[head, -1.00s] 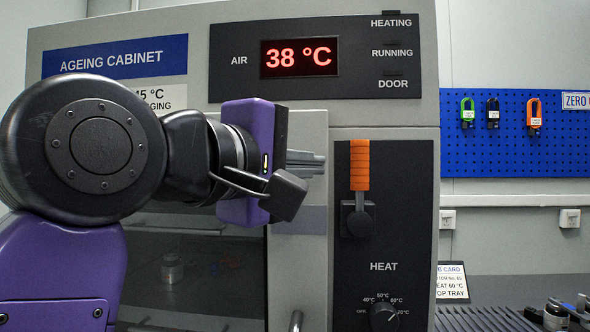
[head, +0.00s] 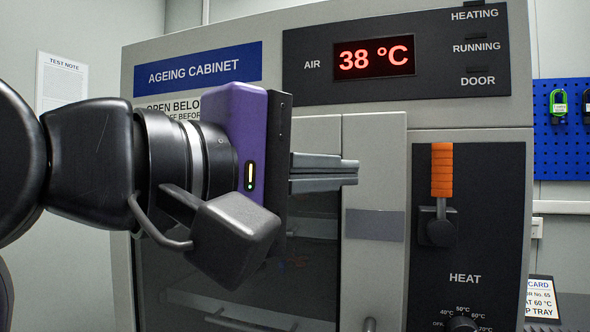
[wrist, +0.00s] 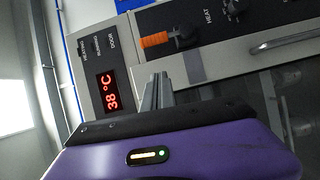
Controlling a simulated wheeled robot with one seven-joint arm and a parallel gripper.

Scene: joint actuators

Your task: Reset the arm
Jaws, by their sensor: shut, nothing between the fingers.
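My gripper (head: 342,172) is shut and empty, its grey fingers pointing right in front of the ageing cabinet's door in the head view. Its purple body and black wrist fill the left and middle of that view. In the wrist view the shut fingers (wrist: 156,90) point toward the cabinet front, between the display and the grey panel. From these views I cannot tell how far the fingertips are from the cabinet.
The ageing cabinet (head: 375,225) has a red display (head: 374,58) reading 38 °C. An orange-handled lever (head: 442,172) points up above the HEAT dial (head: 464,324). A blue pegboard (head: 560,150) with locks hangs at right.

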